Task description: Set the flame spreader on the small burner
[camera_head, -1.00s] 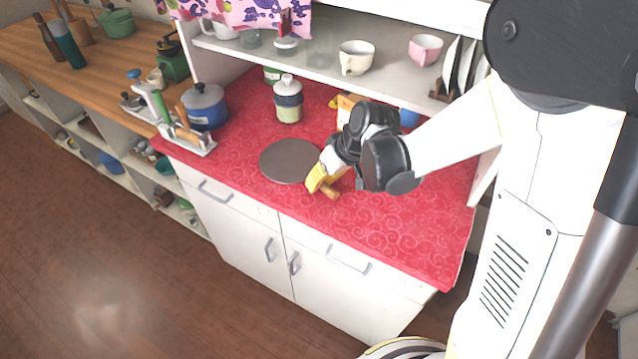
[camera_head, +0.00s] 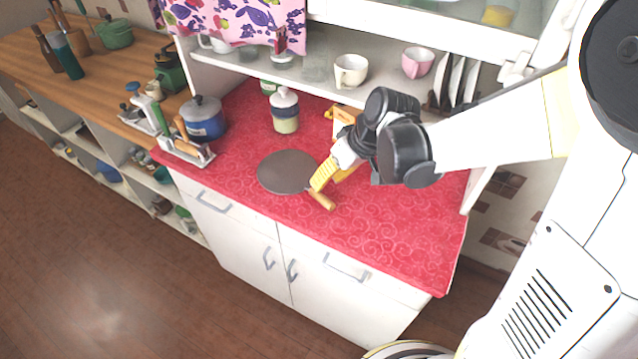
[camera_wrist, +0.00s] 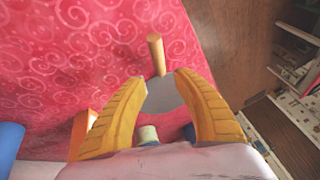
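The flame spreader, a flat grey-brown disc (camera_head: 288,172) with a short wooden handle (camera_head: 322,201), lies on the red counter. Its handle points toward the front right. My gripper (camera_head: 317,187), with yellow ribbed fingers, is just right of the disc, close over the handle's inner end. In the wrist view my gripper (camera_wrist: 158,77) is open, its fingertips apart, with the wooden handle (camera_wrist: 155,52) showing just beyond the gap. A grey surface shows between the fingers. I cannot tell whether the fingers touch the spreader. I cannot make out the small burner.
A blue pot (camera_head: 204,118) and a utensil rack (camera_head: 186,150) stand at the counter's left. A lidded jar (camera_head: 284,110) stands behind the disc. A shelf with cups (camera_head: 351,71) overhangs the back. The red counter's front right (camera_head: 400,245) is clear.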

